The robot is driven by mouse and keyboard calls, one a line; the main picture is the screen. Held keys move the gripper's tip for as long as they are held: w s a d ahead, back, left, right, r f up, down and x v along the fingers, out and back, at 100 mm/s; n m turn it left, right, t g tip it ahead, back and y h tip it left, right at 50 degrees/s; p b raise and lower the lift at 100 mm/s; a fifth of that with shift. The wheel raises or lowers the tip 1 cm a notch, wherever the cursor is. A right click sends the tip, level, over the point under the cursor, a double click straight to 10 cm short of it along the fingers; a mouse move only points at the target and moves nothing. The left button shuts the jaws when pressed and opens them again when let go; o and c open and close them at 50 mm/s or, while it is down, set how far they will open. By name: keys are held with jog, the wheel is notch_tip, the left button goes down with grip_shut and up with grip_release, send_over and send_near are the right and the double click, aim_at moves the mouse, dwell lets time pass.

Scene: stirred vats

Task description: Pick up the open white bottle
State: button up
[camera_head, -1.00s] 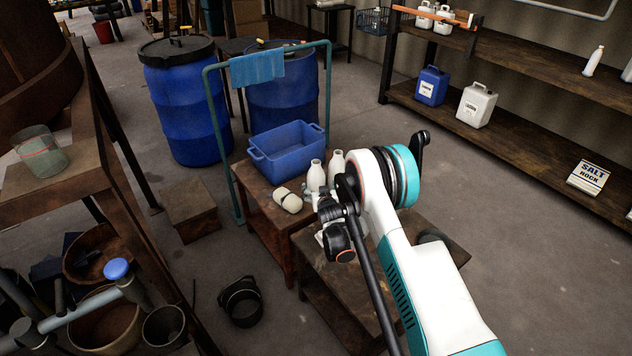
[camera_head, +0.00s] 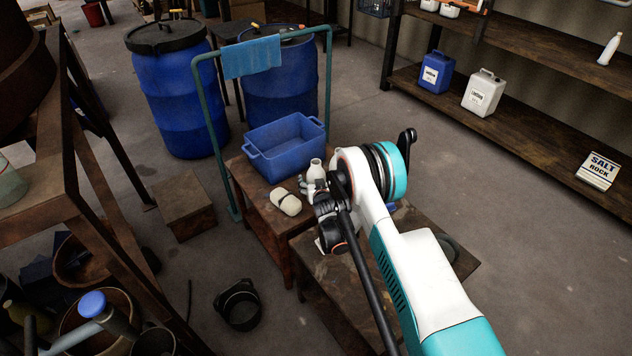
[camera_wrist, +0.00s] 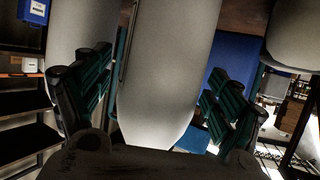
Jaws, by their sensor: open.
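A white bottle (camera_head: 316,172) stands upright on the low brown table, just beyond my wrist in the head view. A second white bottle is mostly hidden behind my arm there. In the wrist view, my gripper (camera_wrist: 160,92) is open, with one dark green finger on each side of a white bottle (camera_wrist: 160,75). Small gaps seem to show beside it; contact is hard to tell. Another white bottle (camera_wrist: 80,40) is behind the left finger, and a pale rounded object (camera_wrist: 292,35) is at the upper right. Which bottle is open cannot be told.
A blue tub (camera_head: 287,148) stands behind the bottles on the low table (camera_head: 262,232). A green rail (camera_head: 207,110) with a blue cloth rises behind. Shelves (camera_head: 500,127) stand at the right.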

jog(key=c, duration=1.4)
jog(key=shift+o, duration=0.2)
jog(key=shift+r, duration=0.1)
